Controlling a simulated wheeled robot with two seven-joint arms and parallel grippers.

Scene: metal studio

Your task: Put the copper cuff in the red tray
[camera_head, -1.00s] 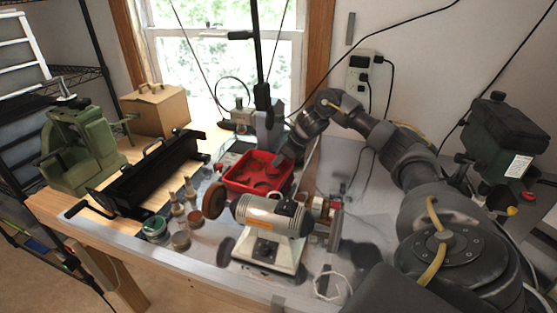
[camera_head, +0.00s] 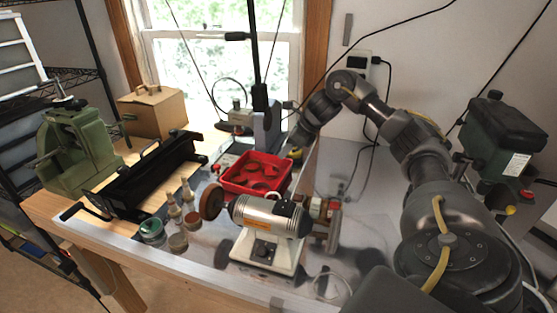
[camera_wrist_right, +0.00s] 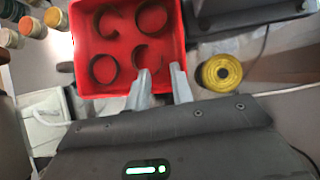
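The red tray (camera_head: 228,188) stands on the bench behind the grinder; it also shows in the right wrist view (camera_wrist_right: 125,88). Several dark, reddish ring and C-shaped cuffs (camera_wrist_right: 152,17) lie in it; I cannot tell which is the copper cuff. My right gripper (camera_wrist_right: 162,80) has its two fingers apart, with nothing seen between them, at the tray's near edge in the wrist view. In the head view my right gripper (camera_head: 297,148) is small and partly hard to make out, at the tray's back right corner. My left gripper is not in view.
A bench grinder (camera_head: 268,217) stands in front of the tray. A yellow roll (camera_wrist_right: 221,72) lies just beside the tray. Small jars (camera_head: 152,231) and a black metal brake (camera_head: 150,172) are to the left. The bench right of the grinder is mostly clear.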

